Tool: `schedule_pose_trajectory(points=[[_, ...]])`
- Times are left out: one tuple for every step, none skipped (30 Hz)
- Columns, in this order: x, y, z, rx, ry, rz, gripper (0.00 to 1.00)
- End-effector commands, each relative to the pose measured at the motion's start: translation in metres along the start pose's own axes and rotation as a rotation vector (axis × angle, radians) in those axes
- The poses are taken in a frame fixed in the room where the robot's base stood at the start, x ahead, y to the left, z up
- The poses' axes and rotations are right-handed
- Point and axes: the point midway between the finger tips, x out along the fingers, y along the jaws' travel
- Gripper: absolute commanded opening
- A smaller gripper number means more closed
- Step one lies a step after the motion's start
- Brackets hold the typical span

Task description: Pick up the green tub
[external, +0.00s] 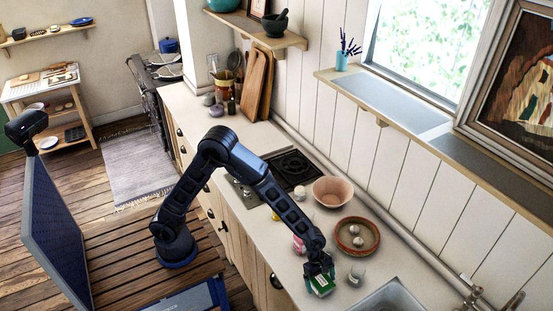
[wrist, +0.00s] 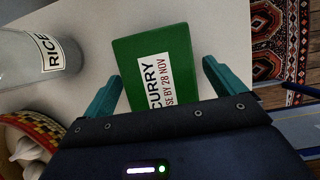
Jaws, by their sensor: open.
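The green tub (wrist: 155,52) has a white label that reads "CURRY". It rests on the pale counter (wrist: 95,75) near its front edge. My gripper (wrist: 160,85) is open, with one teal finger on each side of the tub's near part in the wrist view. Whether the fingers touch the tub cannot be told. The tub's near end is hidden behind my gripper body. In the external view, the tub (external: 321,285) shows beneath my gripper (external: 319,275), between its fingers.
A clear jar labelled "RICE" (wrist: 40,55) stands to the left in the wrist view. A round terracotta dish (external: 340,241) with pale items, a pink bowl (external: 331,191) and a sink (external: 392,297) are nearby. The counter's edge drops to a patterned rug (wrist: 280,40).

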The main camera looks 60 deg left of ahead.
Motion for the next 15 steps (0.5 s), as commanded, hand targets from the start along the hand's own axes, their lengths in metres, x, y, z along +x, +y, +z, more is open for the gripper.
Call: schedule_pose_trajectory(points=[[0.0004, 0.0000, -0.0002, 0.000, 0.000, 0.000, 0.95], [0.0005, 0.0000, -0.0002, 0.000, 0.000, 0.000, 0.95], [0.0006, 0.0000, -0.0002, 0.000, 0.000, 0.000, 0.95], [0.0006, 0.0000, -0.0002, 0.000, 0.000, 0.000, 0.95], [0.0005, 0.0000, -0.0002, 0.000, 0.000, 0.000, 0.95], [0.0005, -0.0001, -0.0002, 0.000, 0.000, 0.000, 0.95], [0.0005, -0.0001, -0.0002, 0.000, 0.000, 0.000, 0.95], [0.0005, 0.0000, -0.0002, 0.000, 0.000, 0.000, 0.95], [0.0005, 0.0000, -0.0002, 0.000, 0.000, 0.000, 0.91], [0.0005, 0.0000, -0.0002, -0.001, 0.000, 0.000, 0.85], [0.0005, 0.0000, -0.0002, -0.001, 0.000, 0.000, 0.79], [0.0005, 0.0000, -0.0002, -0.001, 0.000, 0.000, 0.71], [0.0005, 0.0000, -0.0002, -0.001, 0.000, 0.000, 0.65], [0.0005, 0.0000, -0.0002, -0.001, 0.000, 0.000, 0.59], [0.0005, 0.0000, -0.0002, -0.001, 0.000, 0.000, 0.51]])
